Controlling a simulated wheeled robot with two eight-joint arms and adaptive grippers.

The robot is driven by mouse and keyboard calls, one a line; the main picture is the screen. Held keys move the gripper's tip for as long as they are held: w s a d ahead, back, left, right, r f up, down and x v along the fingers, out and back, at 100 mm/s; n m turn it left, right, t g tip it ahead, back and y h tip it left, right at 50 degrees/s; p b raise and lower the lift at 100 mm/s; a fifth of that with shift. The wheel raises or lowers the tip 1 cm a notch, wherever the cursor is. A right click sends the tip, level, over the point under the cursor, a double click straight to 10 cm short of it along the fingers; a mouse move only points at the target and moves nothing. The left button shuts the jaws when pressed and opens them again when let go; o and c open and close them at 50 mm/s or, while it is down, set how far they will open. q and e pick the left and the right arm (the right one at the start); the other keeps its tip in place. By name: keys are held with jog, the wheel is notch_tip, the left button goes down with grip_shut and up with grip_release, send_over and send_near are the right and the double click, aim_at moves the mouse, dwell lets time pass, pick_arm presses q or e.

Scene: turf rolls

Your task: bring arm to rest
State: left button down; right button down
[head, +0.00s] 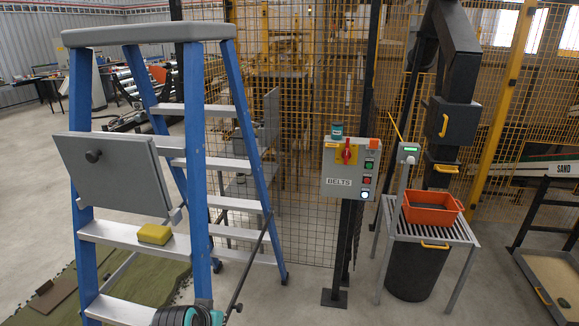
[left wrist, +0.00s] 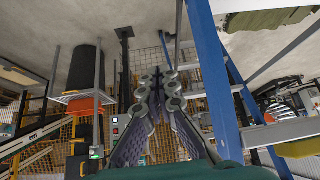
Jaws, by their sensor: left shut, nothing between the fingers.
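My left gripper (left wrist: 160,82) shows in the left wrist view, its two long linked fingers together with nothing between them. In that view, which is upside down, the blue stepladder (left wrist: 211,75) rises close beside the fingers on the right. In the head view the blue stepladder (head: 195,150) stands at the left, and a teal and black part, apparently of my left arm, shows at the bottom edge by its front rail. The fingertips cannot be made out there. My right gripper is in neither view.
A yellow sponge (head: 154,234) lies on a ladder step. A BELTS control box (head: 350,172) stands on a post before the mesh fence. An orange bin (head: 431,207) sits on a slatted stand (head: 447,230).

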pick_arm(q)
jog(key=s+r+n, duration=0.1)
jog(key=s, duration=1.2)
jog(key=shift+s+r+y, duration=0.15)
jog(key=shift+r+y, duration=0.1)
jog(key=shift+y, duration=0.15)
